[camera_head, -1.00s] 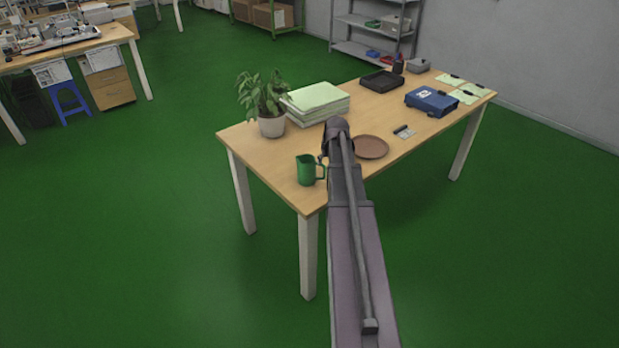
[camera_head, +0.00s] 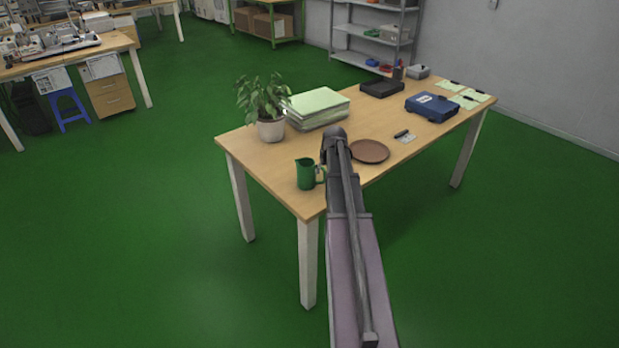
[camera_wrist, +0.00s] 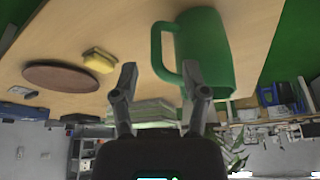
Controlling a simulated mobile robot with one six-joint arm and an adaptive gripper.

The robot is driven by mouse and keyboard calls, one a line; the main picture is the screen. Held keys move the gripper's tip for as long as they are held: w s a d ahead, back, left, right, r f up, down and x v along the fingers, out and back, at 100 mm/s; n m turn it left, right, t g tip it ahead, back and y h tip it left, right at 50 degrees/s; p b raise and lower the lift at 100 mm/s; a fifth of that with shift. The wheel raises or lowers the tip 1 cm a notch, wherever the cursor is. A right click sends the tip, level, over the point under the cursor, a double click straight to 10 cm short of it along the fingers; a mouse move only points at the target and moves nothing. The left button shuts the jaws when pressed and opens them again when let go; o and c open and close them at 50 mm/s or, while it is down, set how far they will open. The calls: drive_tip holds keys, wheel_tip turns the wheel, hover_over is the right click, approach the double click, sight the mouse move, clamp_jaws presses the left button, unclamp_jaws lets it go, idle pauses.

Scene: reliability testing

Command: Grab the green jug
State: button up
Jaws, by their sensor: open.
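The green jug (camera_head: 306,174) stands upright near the front corner of the wooden table (camera_head: 255,165), its handle towards my arm. In the wrist view the jug (camera_wrist: 207,45) is close, right of centre, with its handle (camera_wrist: 157,50) pointing left. My gripper (camera_wrist: 160,72) is open and empty. Its right finger overlaps the lower part of the jug and handle in the picture, and its left finger is clear of them. I cannot tell whether the right finger touches the jug. In the head view my own arm hides the fingers.
A brown plate (camera_head: 370,151) lies beside my arm, and a yellow sponge (camera_wrist: 100,60) shows near it in the wrist view. A potted plant (camera_head: 270,128) and a stack of papers (camera_head: 318,106) stand behind the jug. A blue case (camera_head: 432,107) is farther right.

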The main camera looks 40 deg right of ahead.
sight(325, 173)
drive_tip(key=shift+f, duration=0.15)
drive_tip(key=shift+b+x, duration=2.4)
drive_tip(key=shift+x, duration=0.1)
drive_tip(key=shift+s+d, duration=0.1)
drive_tip(key=shift+d, duration=0.05)
clamp_jaws()
